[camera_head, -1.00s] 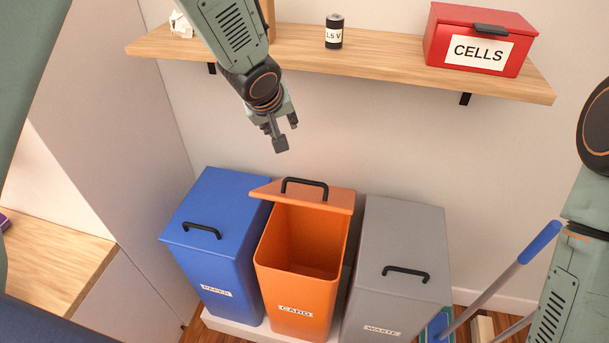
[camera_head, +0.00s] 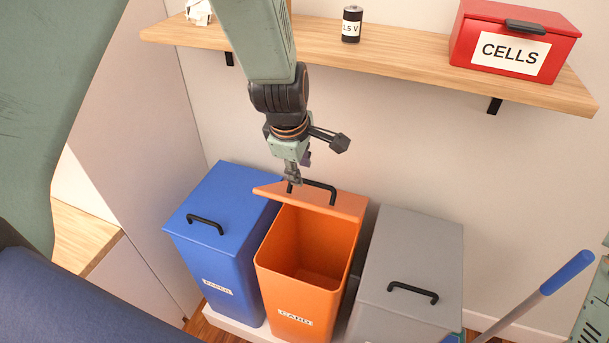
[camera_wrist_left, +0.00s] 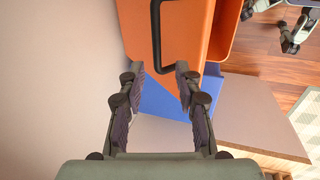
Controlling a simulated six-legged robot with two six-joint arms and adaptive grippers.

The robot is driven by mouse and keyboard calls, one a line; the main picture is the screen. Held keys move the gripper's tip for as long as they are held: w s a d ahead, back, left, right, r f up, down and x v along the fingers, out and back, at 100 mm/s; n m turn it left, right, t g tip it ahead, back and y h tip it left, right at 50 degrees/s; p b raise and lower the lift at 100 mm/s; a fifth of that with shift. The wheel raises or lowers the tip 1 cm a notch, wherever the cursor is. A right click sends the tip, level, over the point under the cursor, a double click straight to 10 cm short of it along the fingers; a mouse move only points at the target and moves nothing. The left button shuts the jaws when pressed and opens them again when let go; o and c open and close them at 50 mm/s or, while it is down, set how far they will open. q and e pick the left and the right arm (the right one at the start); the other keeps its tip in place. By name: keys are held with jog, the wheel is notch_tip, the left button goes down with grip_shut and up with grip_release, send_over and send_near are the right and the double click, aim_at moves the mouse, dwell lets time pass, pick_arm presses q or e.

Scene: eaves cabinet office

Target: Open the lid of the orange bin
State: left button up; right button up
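The orange bin (camera_head: 283,295), with a CARD label, stands between the blue and grey bins. Its lid (camera_head: 346,204) is tilted up at the back, so the bin's inside shows. A black handle (camera_head: 334,190) sits on the lid. The orange lid (camera_wrist_left: 185,25) fills the space beyond.
A blue bin (camera_head: 235,210) and a grey bin (camera_head: 420,245) flank the orange one. Above is a wooden shelf (camera_head: 400,65) with a battery (camera_head: 351,24) and a red CELLS box (camera_head: 512,45). A blue-tipped pole (camera_head: 567,272) leans at the right.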

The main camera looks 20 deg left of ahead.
aim_at(304, 180)
pick_arm(q)
jog(key=x, duration=0.4)
jog(key=shift+w+d+r, duration=0.1)
jog(key=shift+w+r, duration=0.05)
jog(key=shift+w, duration=0.15)
jog(key=shift+a, duration=0.2)
jog(key=shift+s+a, duration=0.15)
jog(key=shift+s, duration=0.2)
jog(key=shift+d, duration=0.45)
jog(key=shift+c, duration=0.5)
jog(key=shift+w, duration=0.35)
jog(key=shift+c, duration=0.9)
jog(key=shift+a, duration=0.2)
jog(key=c, duration=0.3)
jog(key=shift+s+a, duration=0.1)
jog(key=shift+s, duration=0.05)
grip_shut()
